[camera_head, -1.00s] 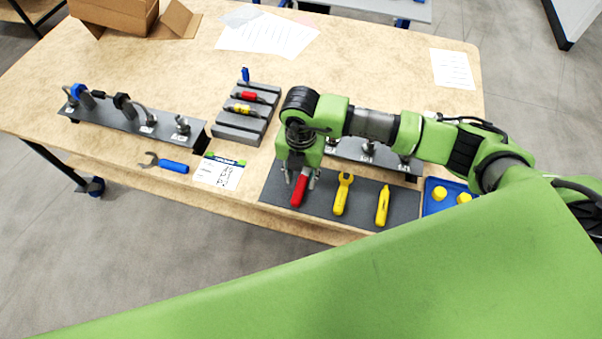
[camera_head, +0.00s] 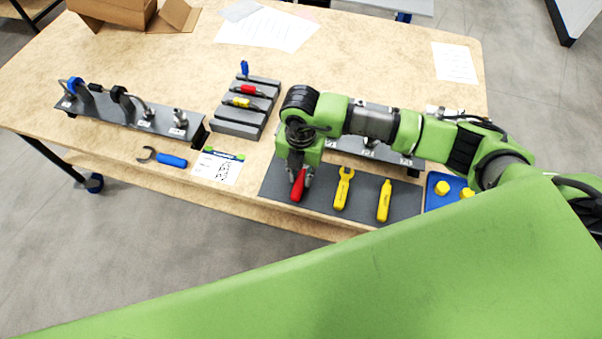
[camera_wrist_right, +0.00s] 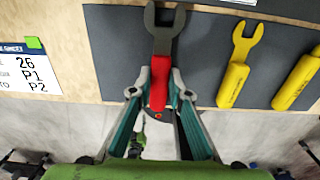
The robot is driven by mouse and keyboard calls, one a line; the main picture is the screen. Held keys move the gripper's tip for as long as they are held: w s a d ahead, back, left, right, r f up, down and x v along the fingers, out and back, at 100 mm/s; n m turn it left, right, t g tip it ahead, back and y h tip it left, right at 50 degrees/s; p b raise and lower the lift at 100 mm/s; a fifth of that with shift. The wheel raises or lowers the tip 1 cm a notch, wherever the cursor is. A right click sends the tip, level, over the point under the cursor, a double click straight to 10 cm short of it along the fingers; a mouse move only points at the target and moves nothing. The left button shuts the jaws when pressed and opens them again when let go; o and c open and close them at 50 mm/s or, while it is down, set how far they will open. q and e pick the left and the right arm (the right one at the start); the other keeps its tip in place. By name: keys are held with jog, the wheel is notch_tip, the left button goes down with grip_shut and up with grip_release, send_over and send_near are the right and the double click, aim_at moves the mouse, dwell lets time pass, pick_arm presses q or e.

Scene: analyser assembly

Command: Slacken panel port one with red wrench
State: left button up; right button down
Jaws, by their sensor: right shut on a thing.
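The red wrench (camera_head: 299,186) lies at the left end of the dark tool mat (camera_head: 322,199). In the right wrist view the red wrench (camera_wrist_right: 159,84) shows its red handle between my fingers and its grey open jaw pointing away. My right gripper (camera_head: 300,179) is shut on the red handle, and its fingers (camera_wrist_right: 159,92) touch both sides. The panel with ports (camera_head: 372,152) stands behind the mat, partly hidden by my right arm. I cannot tell which port is port one. My left gripper is not in view.
A yellow wrench (camera_head: 343,188) and a yellow tool (camera_head: 384,201) lie right of the red wrench. A blue tray (camera_head: 433,201) is further right. A second panel (camera_head: 112,116), a blue-handled wrench (camera_head: 170,160), a label card (camera_head: 218,167) and a grey rack (camera_head: 236,127) are left.

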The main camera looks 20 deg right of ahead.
jog(key=r+p, duration=0.1)
jog(key=r, duration=0.1)
jog(key=r+p, duration=0.1)
jog(key=r, duration=0.1)
jog(key=s+r+p, duration=0.1)
jog(key=p, duration=0.1)
jog(key=shift+s+a+r, duration=0.1)
jog(key=shift+a+r, duration=0.3)
